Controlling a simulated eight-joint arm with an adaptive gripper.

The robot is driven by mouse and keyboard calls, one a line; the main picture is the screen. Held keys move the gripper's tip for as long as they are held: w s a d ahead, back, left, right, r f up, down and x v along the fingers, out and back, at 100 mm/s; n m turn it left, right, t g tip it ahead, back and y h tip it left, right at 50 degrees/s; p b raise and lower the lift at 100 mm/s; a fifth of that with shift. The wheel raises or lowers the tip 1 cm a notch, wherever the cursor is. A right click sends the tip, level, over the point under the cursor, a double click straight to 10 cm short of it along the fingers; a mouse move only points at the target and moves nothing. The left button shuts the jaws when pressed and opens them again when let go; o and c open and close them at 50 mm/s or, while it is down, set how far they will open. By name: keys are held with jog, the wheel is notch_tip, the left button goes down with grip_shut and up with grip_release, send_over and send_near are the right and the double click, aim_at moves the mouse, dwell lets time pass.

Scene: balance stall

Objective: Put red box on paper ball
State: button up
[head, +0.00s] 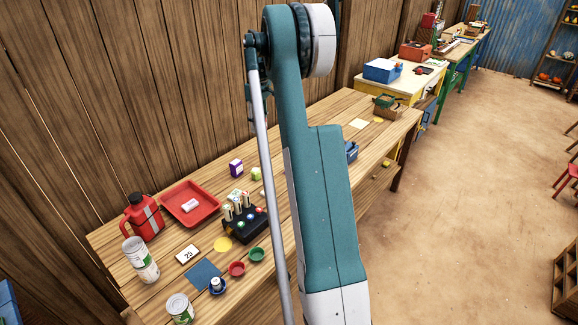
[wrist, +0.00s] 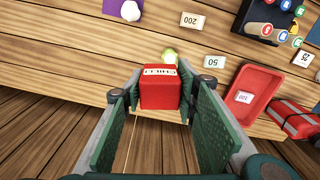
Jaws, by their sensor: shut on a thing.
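In the wrist view my gripper (wrist: 160,96) is shut on the red box (wrist: 160,90), which stands upright between its green fingers and has a white label along its top edge. A small yellow-green lump (wrist: 168,53) shows just past the box, partly hidden by it. A rounded white thing (wrist: 130,10) sits against purple at the top edge. I cannot tell which of these, if either, is the paper ball. In the head view my own arm covers the middle, and the gripper and red box are hidden.
A red tray (head: 178,211) with a white block in it lies on the wooden table (head: 133,231). A red jug (head: 141,218), cans (head: 140,260) and a black holder (head: 240,230) stand near it. Number cards (wrist: 214,62) lie on the wood.

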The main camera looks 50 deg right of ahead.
jog(key=s+d+m, duration=0.3)
jog(key=s+d, duration=0.5)
jog(key=d, duration=0.2)
notch_tip(320, 180, down, 11)
jog(key=shift+d, duration=0.2)
jog(key=shift+f, duration=0.1)
jog(key=shift+f, duration=3.05)
jog(key=shift+f, duration=1.85)
jog(key=shift+f, duration=0.2)
